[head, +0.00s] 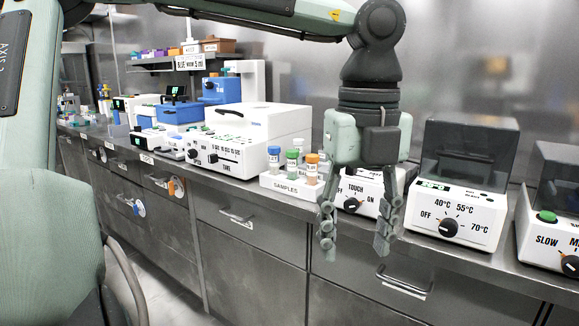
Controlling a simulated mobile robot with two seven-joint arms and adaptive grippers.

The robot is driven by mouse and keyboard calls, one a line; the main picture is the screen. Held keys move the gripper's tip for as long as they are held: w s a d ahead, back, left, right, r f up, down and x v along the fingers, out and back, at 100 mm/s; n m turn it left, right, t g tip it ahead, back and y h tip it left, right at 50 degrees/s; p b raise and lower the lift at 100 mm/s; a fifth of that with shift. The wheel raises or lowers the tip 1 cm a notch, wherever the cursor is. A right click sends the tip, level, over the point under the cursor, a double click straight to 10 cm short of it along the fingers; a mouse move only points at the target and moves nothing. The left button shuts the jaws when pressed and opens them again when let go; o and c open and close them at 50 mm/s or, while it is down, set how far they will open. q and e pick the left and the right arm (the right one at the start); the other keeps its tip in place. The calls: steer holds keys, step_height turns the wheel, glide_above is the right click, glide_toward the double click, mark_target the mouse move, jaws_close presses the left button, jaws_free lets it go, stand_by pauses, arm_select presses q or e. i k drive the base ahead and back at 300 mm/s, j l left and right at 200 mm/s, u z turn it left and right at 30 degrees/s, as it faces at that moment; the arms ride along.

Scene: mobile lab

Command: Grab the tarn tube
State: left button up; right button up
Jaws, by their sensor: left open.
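A white rack labelled SAMPLES (288,187) stands near the counter's front edge. It holds upright tubes: a blue-capped tube (273,158), a green-capped tube (292,164) and an orange-capped tube (312,167), with more caps partly hidden behind. No name is readable on any tube, so I cannot tell which is the tarn tube. My left gripper (356,246) points down, open and empty, to the right of the rack and apart from the tubes. It overlaps the white TOUCH/ON device (357,187) in the picture. My right gripper is not in view.
A white boxy machine (236,150) stands left of the rack. A heater with a dark lid (452,217) and a SLOW-marked device (545,240) stand at right. A drawer handle (404,286) juts from the cabinet front below my gripper. A shelf (165,65) hangs at the back left.

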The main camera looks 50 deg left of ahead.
mark_target(292, 163)
steer(key=i+j, duration=0.15)
steer(key=j, duration=0.2)
steer(key=i+j, duration=0.15)
steer(key=j, duration=0.2)
steer(key=i+j, duration=0.15)
steer(key=j, duration=0.25)
steer(key=i+j, duration=0.1)
steer(key=j, duration=0.25)
steer(key=i+j, duration=0.15)
steer(key=j, duration=0.2)
steer(key=i+j, duration=0.15)
steer(key=j, duration=0.2)
